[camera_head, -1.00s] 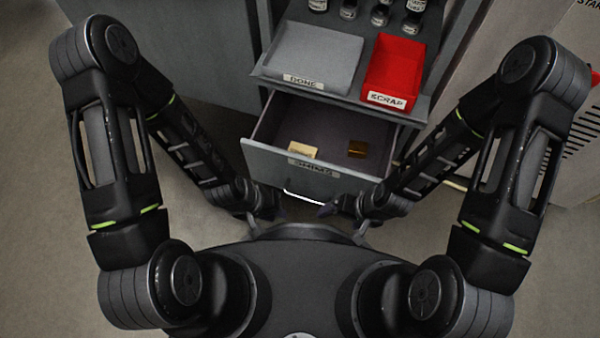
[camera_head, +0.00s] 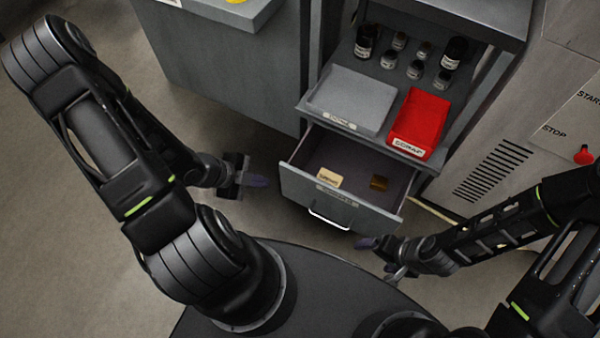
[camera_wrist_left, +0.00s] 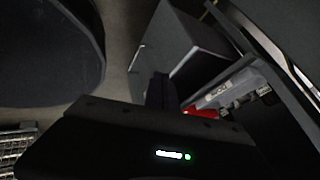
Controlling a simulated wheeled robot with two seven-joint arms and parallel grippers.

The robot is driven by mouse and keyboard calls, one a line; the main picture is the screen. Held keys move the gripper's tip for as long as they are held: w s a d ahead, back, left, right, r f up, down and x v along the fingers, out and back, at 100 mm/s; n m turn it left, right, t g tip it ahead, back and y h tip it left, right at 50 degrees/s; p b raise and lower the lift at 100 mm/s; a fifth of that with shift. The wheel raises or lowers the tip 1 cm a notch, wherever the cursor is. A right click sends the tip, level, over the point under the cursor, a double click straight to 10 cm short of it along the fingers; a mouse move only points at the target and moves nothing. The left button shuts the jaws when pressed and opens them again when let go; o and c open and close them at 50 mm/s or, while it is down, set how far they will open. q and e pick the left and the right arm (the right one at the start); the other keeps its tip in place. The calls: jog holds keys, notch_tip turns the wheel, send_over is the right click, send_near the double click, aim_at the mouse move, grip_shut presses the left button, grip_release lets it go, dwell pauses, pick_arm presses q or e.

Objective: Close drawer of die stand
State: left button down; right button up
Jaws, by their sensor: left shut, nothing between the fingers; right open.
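The drawer (camera_head: 300,190) of the grey die stand (camera_head: 452,135) is pulled out, with its bright handle (camera_head: 330,218) on the front. Inside lie a cream block (camera_head: 329,179) and a brown-gold block (camera_head: 379,183). My left gripper (camera_head: 262,182) is shut and empty, to the left of the drawer and apart from it. My right gripper (camera_head: 372,246) is open, just in front of the drawer's right front corner; I cannot tell whether it touches.
A grey tray (camera_head: 350,98) and a red scrap tray (camera_head: 420,120) sit on the shelf above the drawer, with several small bottles (camera_head: 399,41) behind. A grey cabinet (camera_head: 215,70) stands left. A machine with a red knob (camera_head: 584,155) stands right. Floor at left is clear.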

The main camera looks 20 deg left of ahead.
pick_arm(q)
jog(key=shift+m, duration=0.5)
jog(key=shift+f, duration=0.15)
jog(key=b, duration=0.5)
send_near(299, 177)
jog(key=shift+x, duration=2.4)
